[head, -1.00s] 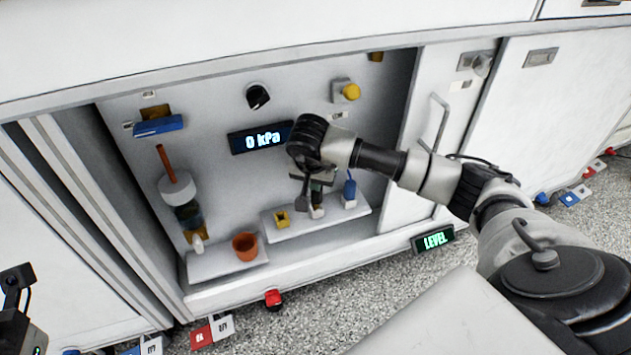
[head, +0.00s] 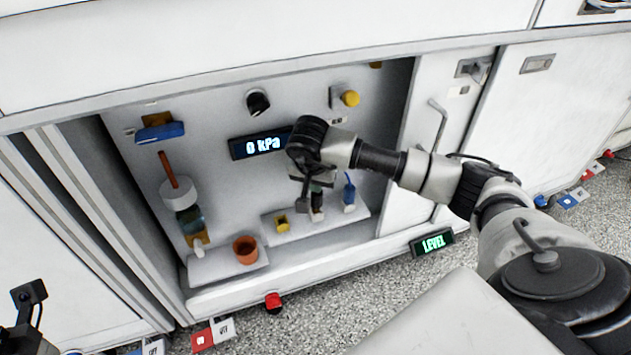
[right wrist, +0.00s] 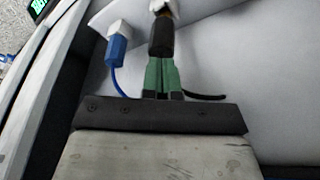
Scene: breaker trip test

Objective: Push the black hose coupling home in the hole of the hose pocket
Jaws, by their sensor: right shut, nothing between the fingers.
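The black hose coupling (right wrist: 161,38) stands in line with the white hose pocket (right wrist: 165,6) in the right wrist view, its far end against or in the pocket. How deep it sits cannot be told. My right gripper (right wrist: 162,62) is shut, its green fingertips right at the near end of the coupling, with nothing between them. In the head view my right gripper (head: 317,188) points down over the pocket (head: 317,213), and the coupling is mostly hidden there. My left gripper's fingers are not seen; only a dark part of that arm shows at the lower left.
A blue connector (right wrist: 117,47) in a white block stands to the left of the coupling; in the head view it is right of my gripper (head: 349,193). A yellow block (head: 281,223) and an orange cup (head: 245,250) stand to the left. The display (head: 260,144) reads 0 kPa.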

